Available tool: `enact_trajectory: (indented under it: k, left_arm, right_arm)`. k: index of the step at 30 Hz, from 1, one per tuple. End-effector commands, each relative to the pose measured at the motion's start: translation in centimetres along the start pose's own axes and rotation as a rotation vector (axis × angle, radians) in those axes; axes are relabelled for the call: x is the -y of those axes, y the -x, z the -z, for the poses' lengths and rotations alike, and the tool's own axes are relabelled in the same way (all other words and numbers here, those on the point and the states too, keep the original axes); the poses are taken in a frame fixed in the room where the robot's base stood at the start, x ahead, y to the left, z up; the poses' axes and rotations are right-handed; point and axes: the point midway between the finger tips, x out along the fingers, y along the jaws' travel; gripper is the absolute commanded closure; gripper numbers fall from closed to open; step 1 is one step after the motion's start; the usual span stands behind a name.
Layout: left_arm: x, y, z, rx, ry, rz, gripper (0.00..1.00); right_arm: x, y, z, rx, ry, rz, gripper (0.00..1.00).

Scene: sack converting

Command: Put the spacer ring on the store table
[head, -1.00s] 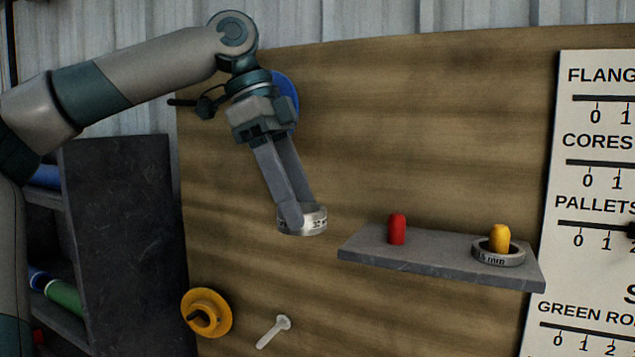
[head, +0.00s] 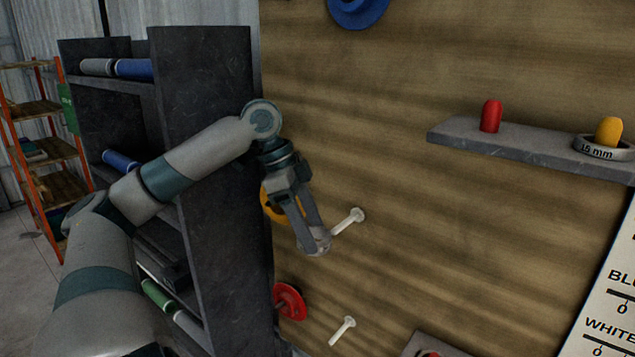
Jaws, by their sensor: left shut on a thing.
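My left gripper (head: 316,246) is shut on a grey metal spacer ring (head: 319,240), held in front of the wooden board and clear of the shelf. The fingers partly hide the ring. A second grey ring (head: 597,150), marked 15 mm, lies on the small shelf around the foot of a yellow peg (head: 609,130). No store table can be made out in this view. My right gripper is not in view.
The grey shelf (head: 530,157) also bears a red peg (head: 491,115). White pegs (head: 349,221), (head: 343,330), a yellow flange (head: 270,204) and a red flange (head: 289,301) project from the board (head: 400,240). A dark rack (head: 215,190) with rolls stands left; an orange-framed shelf unit (head: 45,150) is farther back.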

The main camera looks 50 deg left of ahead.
Motion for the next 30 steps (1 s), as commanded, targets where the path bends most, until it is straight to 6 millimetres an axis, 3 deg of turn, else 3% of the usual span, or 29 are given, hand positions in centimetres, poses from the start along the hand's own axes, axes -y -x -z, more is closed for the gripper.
enact_trajectory:
  k: [1,6,14,17,21,24,30]
  left_arm:
    - [-0.2,-3.0,-1.0,-0.005,0.008,-0.006,0.8]
    - [-1.1,-11.6,-3.5,0.0,0.026,-0.001,0.8]
    - [-5.1,-24.5,-4.8,0.005,0.021,-0.009,0.8]
    - [-7.3,-29.2,-4.0,0.002,0.006,-0.019,0.8]
    - [-10.9,-35.1,-1.3,-0.003,-0.023,-0.035,0.8]
    - [-13.4,-38.2,1.3,-0.005,-0.047,-0.044,0.8]
    - [-17.6,-41.9,6.0,-0.008,-0.089,-0.049,0.8]
  right_arm:
    - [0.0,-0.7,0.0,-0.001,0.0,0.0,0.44]
    - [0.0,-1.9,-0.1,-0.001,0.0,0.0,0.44]
    - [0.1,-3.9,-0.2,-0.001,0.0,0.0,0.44]
    - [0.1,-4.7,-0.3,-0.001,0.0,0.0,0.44]
    - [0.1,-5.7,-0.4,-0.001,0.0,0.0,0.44]
    - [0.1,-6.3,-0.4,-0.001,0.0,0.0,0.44]
    - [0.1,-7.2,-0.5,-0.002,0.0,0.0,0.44]
